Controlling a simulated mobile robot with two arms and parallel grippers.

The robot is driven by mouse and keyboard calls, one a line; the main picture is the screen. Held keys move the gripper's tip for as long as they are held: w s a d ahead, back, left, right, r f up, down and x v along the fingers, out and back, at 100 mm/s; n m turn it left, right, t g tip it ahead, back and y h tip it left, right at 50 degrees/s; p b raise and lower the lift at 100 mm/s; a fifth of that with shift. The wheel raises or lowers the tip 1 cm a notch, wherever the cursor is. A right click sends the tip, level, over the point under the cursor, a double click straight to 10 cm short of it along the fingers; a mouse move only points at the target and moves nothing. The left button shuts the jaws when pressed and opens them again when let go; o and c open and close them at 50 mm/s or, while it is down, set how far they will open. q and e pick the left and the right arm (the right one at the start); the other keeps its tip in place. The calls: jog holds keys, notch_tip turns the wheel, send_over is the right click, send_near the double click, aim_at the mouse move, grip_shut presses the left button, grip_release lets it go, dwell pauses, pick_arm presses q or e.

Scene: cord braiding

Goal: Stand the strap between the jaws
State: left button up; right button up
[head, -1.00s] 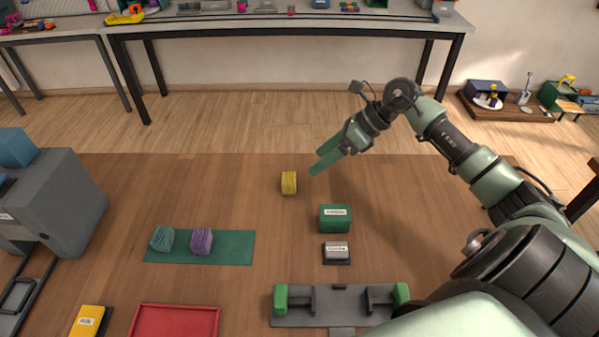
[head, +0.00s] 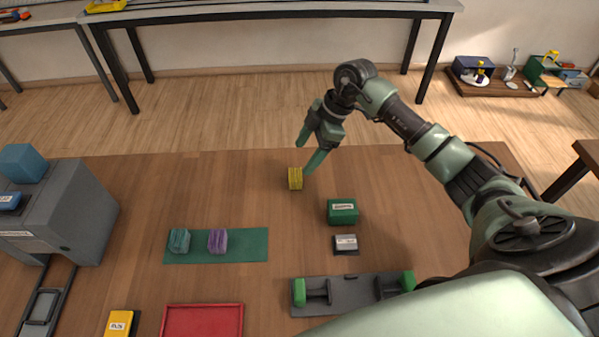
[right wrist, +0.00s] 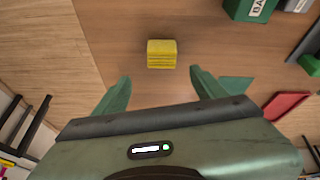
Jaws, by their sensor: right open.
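The yellow ribbed bundle (head: 295,179), which looks like the strap, sits on the brown table near its far edge. My right gripper (head: 303,160) is open and empty, its fingers pointing towards the bundle. In the right wrist view the yellow bundle (right wrist: 162,54) lies beyond the two spread fingertips (right wrist: 159,74), roughly centred between them and apart from both. The grey fixture with green jaws (head: 350,292) is at the near side of the table. Its jaws stand apart, with nothing visible between them. My left gripper is not in view.
A green labelled box (head: 342,218) and a small grey labelled block (head: 345,242) stand between bundle and fixture. A green mat (head: 250,246) holds teal (head: 179,241) and purple (head: 217,241) bundles. A red tray (head: 203,322) and grey machine (head: 75,215) are left.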

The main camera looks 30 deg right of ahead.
aim_at(296, 174)
jog(key=f, duration=0.2)
jog(key=a+f+m+p, duration=0.1)
jog(key=f, duration=0.1)
jog(key=a+f+m+p, duration=0.1)
jog(key=f, duration=0.1)
jog(key=shift+w+f, duration=0.15)
jog(key=shift+w, duration=0.1)
jog(key=shift+w+a+f, duration=0.1)
jog(key=shift+w+f, duration=0.05)
jog(key=shift+f, duration=0.35)
grip_shut()
